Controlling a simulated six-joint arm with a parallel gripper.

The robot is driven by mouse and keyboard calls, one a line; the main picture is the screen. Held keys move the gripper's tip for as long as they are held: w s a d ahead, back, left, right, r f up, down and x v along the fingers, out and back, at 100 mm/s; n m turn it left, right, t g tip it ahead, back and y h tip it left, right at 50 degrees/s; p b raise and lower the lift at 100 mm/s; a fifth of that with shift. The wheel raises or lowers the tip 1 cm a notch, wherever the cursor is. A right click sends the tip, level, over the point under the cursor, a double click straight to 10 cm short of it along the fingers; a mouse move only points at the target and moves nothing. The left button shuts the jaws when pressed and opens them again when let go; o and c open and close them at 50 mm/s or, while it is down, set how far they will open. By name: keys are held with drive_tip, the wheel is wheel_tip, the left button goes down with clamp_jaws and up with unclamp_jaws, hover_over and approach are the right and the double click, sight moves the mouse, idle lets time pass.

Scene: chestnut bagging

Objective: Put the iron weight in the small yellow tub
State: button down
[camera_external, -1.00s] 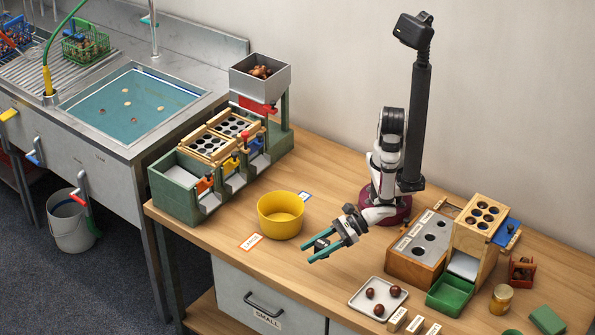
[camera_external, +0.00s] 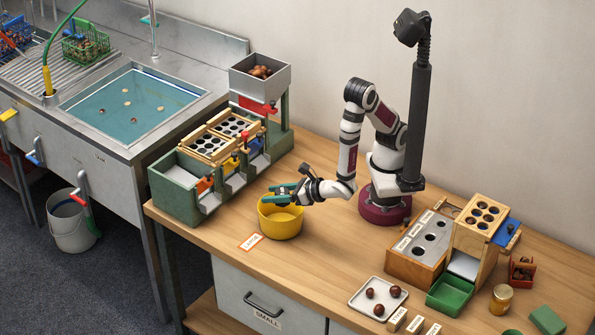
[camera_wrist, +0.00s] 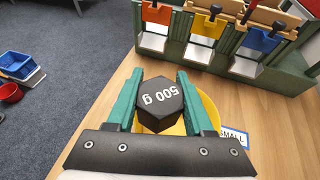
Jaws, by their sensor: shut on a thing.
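My gripper (camera_external: 280,194) is over the yellow tub (camera_external: 281,222) on the table. In the wrist view, the teal fingers of my gripper (camera_wrist: 161,100) are shut on the iron weight (camera_wrist: 159,106), a black hexagonal block marked "500 g". The weight is held with its marked face toward the wrist camera. The yellow tub (camera_wrist: 208,106) shows behind the weight and right finger, mostly hidden by them. In the external view the weight is too small and covered by the fingers to make out clearly.
A green sorting stand (camera_external: 172,185) with coloured levers stands left of the tub. A white tray (camera_external: 364,303) with chestnuts is at the front right.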

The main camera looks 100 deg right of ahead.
wheel_tip(320, 180, down, 4)
drive_tip(key=shift+f, duration=0.2)
drive_tip(key=shift+f, duration=0.25)
drive_tip(key=shift+f, duration=0.35)
drive_tip(key=shift+c, duration=1.4)
unclamp_jaws()
drive_tip(key=shift+r, duration=0.1)
